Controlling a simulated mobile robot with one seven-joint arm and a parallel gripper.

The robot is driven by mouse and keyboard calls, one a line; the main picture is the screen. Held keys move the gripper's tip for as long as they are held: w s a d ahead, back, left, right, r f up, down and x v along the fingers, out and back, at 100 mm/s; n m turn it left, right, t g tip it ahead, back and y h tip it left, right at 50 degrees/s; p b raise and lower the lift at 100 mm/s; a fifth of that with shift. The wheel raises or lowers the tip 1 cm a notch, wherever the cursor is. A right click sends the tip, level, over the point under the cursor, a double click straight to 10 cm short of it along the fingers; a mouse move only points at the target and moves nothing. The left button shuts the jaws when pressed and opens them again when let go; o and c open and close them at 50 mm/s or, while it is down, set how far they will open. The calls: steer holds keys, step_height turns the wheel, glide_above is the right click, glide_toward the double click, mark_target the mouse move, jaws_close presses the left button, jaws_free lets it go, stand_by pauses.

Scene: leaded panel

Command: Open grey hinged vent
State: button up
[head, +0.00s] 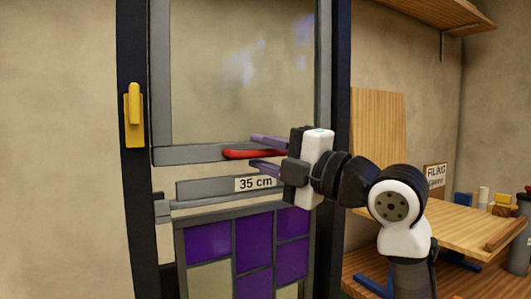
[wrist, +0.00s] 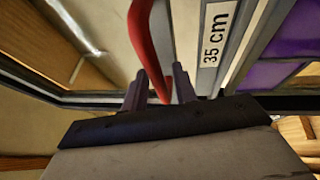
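The grey hinged vent (head: 190,155) is the upper glazed part of the panel, with a pale pane inside a grey frame. A red handle (head: 235,154) lies along its bottom rail. It also shows in the wrist view as a curved red bar (wrist: 146,38). My gripper (head: 268,154) reaches in from the right, with one finger above the handle and one below. In the wrist view the gripper (wrist: 162,88) has the handle's end between its spread fingers. Slim gaps show beside the handle, and the fingers do not look closed on it. Whether the vent is slightly ajar I cannot tell.
A grey bar with a "35 cm" label (head: 255,184) runs just below the vent. Purple leaded panes (head: 254,242) are beneath it. A yellow latch (head: 134,115) is on the dark left post. A wooden bench (head: 455,225) with small items stands at right.

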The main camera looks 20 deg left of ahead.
jaws_close()
steer(key=shift+s+d, duration=0.1)
steer(key=shift+d, duration=0.05)
